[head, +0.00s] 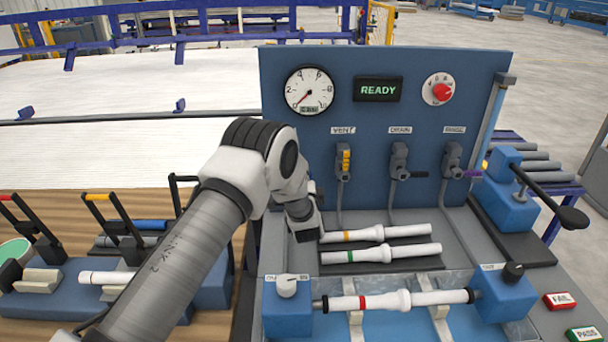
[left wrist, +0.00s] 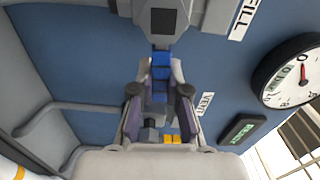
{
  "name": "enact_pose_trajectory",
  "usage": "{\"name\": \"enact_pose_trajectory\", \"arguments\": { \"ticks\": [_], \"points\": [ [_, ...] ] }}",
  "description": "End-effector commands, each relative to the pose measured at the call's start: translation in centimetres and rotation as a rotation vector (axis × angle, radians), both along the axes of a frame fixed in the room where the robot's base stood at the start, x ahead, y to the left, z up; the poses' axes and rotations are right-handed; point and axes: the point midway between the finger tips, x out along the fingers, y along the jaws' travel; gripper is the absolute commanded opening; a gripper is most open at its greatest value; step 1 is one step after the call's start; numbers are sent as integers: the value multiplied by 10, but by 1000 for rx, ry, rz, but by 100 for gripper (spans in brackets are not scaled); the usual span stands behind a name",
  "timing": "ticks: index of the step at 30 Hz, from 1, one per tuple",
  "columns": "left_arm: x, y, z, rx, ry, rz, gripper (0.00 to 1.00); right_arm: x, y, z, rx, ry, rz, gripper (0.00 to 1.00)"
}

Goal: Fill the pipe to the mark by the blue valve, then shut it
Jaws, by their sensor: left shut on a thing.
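In the left wrist view, the blue valve handle (left wrist: 161,88) stands between the fingers of my left gripper (left wrist: 161,68), which is shut on it, beside the FILL label. In the head view, my arm hides this valve and the fingers. A white pipe with a red band (head: 398,300) lies level in the test fixture, between the left blue block (head: 287,312) and right blue block (head: 503,298). The gauge (head: 310,91) has its red needle at the lower left, near the low end. I cannot make out a mark. My right gripper is not in view.
The blue panel (head: 425,55) carries a READY display (head: 378,90), a red knob (head: 441,90), and yellow (head: 344,160), black (head: 419,175) and purple valve handles (head: 472,174). Two pipes, yellow-banded (head: 375,233) and green-banded (head: 380,254), lie below it. FAIL (head: 560,301) and PASS buttons (head: 584,334) sit right.

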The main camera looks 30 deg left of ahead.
Motion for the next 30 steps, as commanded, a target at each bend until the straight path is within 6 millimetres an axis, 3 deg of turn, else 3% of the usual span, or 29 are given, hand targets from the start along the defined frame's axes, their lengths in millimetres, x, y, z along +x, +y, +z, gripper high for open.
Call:
{"name": "enact_pose_trajectory", "arguments": {
  "ticks": [21,22,24,30],
  "points": [
    [1,1,-3,80,45,2,0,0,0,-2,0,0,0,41],
    [1,1,-3,80,45,2,18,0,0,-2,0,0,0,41],
    [1,1,-3,80,45,2,41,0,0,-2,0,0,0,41],
    [0,0,-4,79,46,1,41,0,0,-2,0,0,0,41]
  ]
}}
